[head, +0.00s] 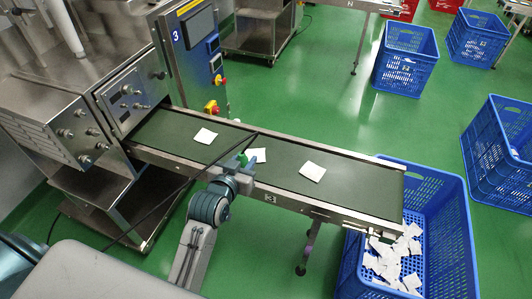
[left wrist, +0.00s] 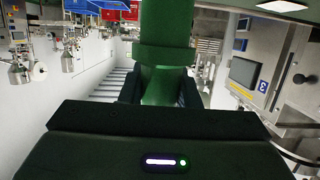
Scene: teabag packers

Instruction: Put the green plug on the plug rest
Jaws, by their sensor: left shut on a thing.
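The green plug (left wrist: 165,48) stands between the two dark fingers of my left gripper (left wrist: 158,92) in the left wrist view. The gripper is shut on it. In the head view my left gripper (head: 240,172) is at the near side rail of the conveyor, and a small green part of the plug (head: 243,159) shows above it. A black cable (head: 180,193) runs past the gripper toward the lower left. I cannot make out the plug rest in either view. My right gripper is not in view.
The conveyor (head: 365,193) carries several white teabags, one close beyond the gripper (head: 257,155). A blue crate (head: 455,235) with many teabags stands under its right end. A steel machine (head: 85,115) is at the left. Green floor is open in front.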

